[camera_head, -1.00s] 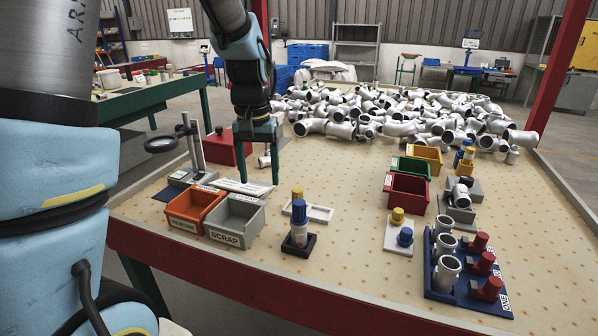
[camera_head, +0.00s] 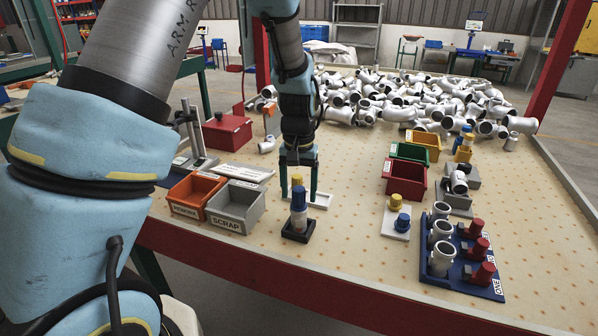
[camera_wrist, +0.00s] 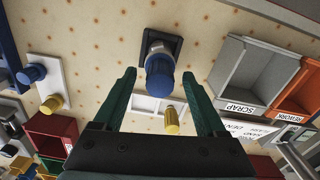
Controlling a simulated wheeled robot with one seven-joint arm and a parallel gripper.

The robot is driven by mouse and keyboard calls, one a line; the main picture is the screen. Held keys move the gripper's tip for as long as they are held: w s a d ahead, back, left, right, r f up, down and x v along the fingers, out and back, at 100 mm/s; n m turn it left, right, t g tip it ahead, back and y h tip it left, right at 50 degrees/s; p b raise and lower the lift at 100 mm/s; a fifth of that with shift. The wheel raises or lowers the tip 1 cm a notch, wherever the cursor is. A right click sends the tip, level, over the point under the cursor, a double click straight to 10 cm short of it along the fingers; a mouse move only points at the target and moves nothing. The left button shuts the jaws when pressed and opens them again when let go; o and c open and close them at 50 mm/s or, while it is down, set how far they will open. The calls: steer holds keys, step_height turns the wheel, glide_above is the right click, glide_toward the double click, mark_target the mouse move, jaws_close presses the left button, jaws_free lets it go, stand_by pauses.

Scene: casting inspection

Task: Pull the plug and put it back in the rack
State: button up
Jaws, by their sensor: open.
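A blue plug (camera_head: 299,198) stands upright in a grey metal fitting (camera_head: 298,222) on a black base (camera_head: 299,236) near the table's front. In the wrist view the blue plug (camera_wrist: 160,85) shows ahead, between the fingertips.
The grey scrap bin (camera_head: 236,208) and orange rework bin (camera_head: 194,196) stand at the left. A white plate (camera_head: 396,222) with another blue and yellow plug stands at the right. Further right is a blue fixture (camera_head: 455,268) with castings. Red and green bins and piled castings lie behind.

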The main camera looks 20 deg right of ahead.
steer(key=shift+f, duration=0.75)
steer(key=shift+c, duration=0.3)
jaws_close()
stand_by(0.5)
